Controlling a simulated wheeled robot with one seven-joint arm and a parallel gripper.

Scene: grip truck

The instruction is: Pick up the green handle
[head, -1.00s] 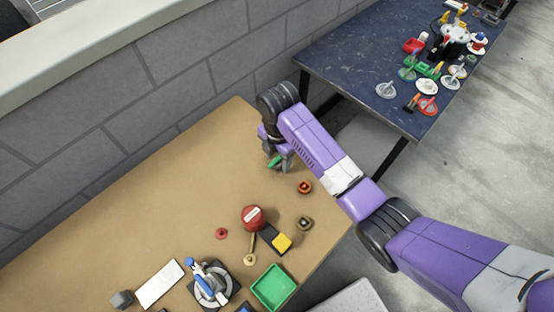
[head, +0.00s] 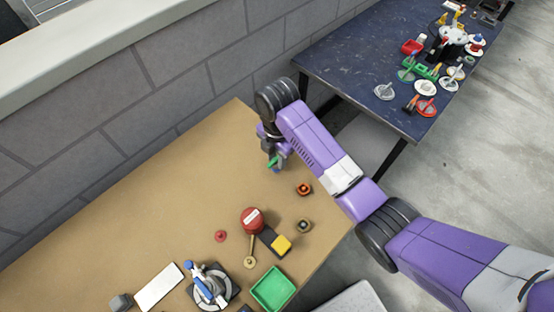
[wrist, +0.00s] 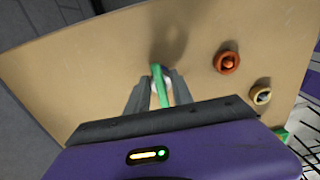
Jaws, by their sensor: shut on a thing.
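In the head view the green handle (head: 273,162) shows at the end of my purple arm, near the back right corner of the tan table (head: 150,195). My gripper (head: 275,160) partly hides it there. A soft shadow lies on the table beyond it in the wrist view. I cannot tell exactly how high the handle is above the table.
An orange knob (head: 304,189) and a dark round knob (head: 304,226) stand nearby. A red round button (head: 252,220), a yellow-topped block (head: 281,243) and a green tray (head: 273,289) are farther forward. A grey brick wall (head: 130,95) borders the table's back. A dark blue table (head: 350,60) holds several items.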

